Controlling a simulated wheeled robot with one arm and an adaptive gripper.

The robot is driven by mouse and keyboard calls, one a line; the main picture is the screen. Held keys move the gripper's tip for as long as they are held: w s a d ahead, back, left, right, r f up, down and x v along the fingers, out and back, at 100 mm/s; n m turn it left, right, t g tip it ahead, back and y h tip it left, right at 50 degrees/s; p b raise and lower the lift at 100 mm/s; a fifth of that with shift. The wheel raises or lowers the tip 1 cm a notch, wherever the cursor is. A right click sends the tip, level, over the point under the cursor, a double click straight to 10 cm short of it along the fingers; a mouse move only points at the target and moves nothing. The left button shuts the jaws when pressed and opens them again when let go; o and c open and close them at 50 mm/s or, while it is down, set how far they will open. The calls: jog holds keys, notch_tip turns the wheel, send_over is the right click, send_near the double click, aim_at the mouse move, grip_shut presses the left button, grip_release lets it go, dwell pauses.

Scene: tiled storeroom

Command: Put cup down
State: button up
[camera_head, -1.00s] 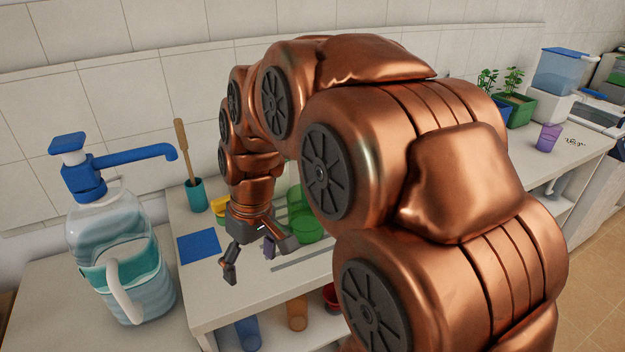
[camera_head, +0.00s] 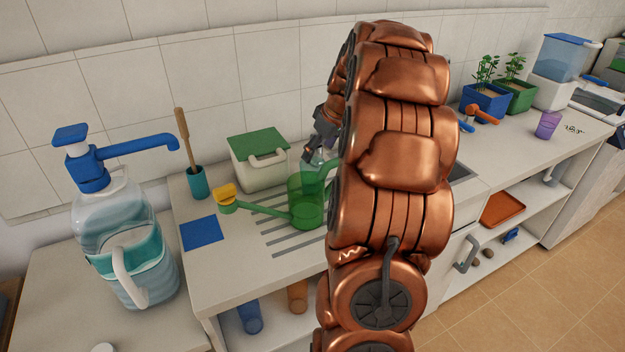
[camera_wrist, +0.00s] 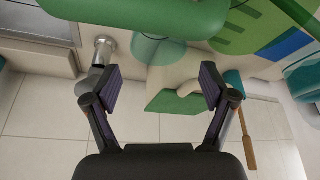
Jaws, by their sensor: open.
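My gripper (camera_head: 318,142) is open and empty, above the counter behind the green watering can (camera_head: 307,203). In the wrist view the open fingers (camera_wrist: 161,88) have nothing between them in their grip. A purple cup (camera_head: 547,125) stands upright on the counter at the far right, well away from my gripper. A blue cup (camera_head: 249,316) and an orange cup (camera_head: 298,296) stand on the shelf below the counter. A teal cup (camera_head: 197,183) holds a wooden-handled tool. I cannot tell which cup is the task's one.
A white box with a green lid (camera_head: 258,158) stands by the wall, left of my gripper. A blue square (camera_head: 202,233) lies on the counter's left. A water bottle with a pump (camera_head: 118,240) stands at the left. Potted plants (camera_head: 486,98) stand behind at the right.

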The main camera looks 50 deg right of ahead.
aim_at(313, 165)
jog(key=shift+p+x, duration=1.4)
jog(key=shift+x, duration=2.15)
jog(key=shift+s, duration=0.2)
jog(key=c, duration=0.8)
jog(key=shift+c, duration=0.2)
